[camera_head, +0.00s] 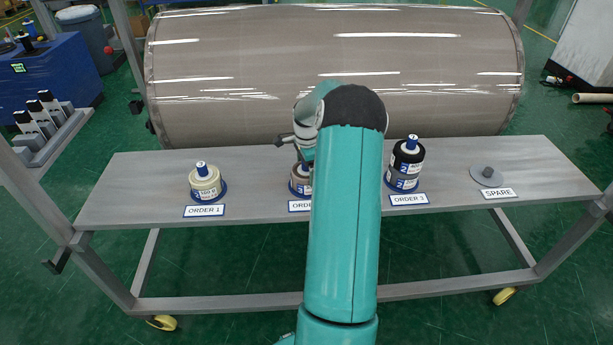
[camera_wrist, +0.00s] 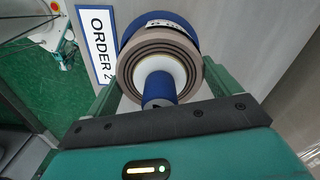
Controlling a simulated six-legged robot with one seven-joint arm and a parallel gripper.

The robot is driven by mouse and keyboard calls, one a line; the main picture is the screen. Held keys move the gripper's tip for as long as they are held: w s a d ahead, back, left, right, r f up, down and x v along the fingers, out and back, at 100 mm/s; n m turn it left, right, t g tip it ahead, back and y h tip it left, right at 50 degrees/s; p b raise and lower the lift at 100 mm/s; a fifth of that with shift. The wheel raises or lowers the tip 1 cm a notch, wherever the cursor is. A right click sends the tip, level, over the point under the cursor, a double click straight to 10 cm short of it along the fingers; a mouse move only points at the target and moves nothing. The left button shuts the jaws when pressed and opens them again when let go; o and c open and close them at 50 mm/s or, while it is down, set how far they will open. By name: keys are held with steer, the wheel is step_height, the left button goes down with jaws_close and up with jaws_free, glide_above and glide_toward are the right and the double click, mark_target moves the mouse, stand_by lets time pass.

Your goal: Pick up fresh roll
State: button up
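A brown roll stands on a holder with a blue base and a blue central post at the ORDER 2 label. In the wrist view I look down on the brown roll (camera_wrist: 142,55), its ringed end facing me. In the head view it (camera_head: 299,187) is partly hidden by my arm. My gripper (camera_wrist: 162,75) is at this roll, its two teal fingers wide apart, one on each side. No clear gap shows between fingers and roll, so I cannot tell whether they press on it. My fingertips are hidden in the head view.
On the grey bench (camera_head: 255,181), a cream roll (camera_head: 204,185) stands at ORDER 1 and a black roll (camera_head: 405,165) at ORDER 3. The SPARE holder (camera_head: 487,176) is bare. A large wrapped cylinder (camera_head: 250,70) lies behind the bench.

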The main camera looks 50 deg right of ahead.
steer(key=c, duration=0.5)
steer(key=shift+o, duration=0.2)
steer(key=shift+r, duration=0.15)
